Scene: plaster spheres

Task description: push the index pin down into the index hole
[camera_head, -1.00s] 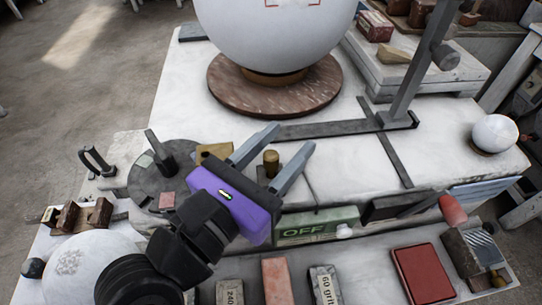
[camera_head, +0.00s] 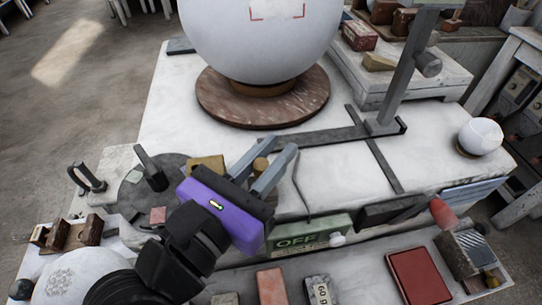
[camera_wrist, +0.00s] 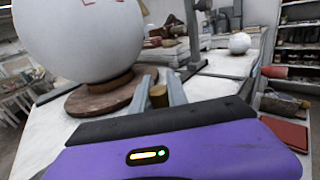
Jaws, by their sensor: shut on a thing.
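The index pin shows as a brass knob (camera_head: 260,164) at the near side of the white bench top, in front of the turntable. My gripper (camera_head: 278,151) reaches over the bench edge with its two grey fingers shut on the pin, one on each side. In the wrist view the brass knob (camera_wrist: 158,96) shows upright between the fingers. The lower part of the pin and the index hole are hidden by my gripper, so how deep the pin sits cannot be told.
A large white sphere (camera_head: 262,40) rests on a reddish-brown turntable (camera_head: 225,103) behind my gripper. A grey metal arm (camera_head: 403,75) stands to the right. A green OFF box (camera_head: 305,236) is on the bench front. A small white sphere (camera_head: 480,136) sits far right.

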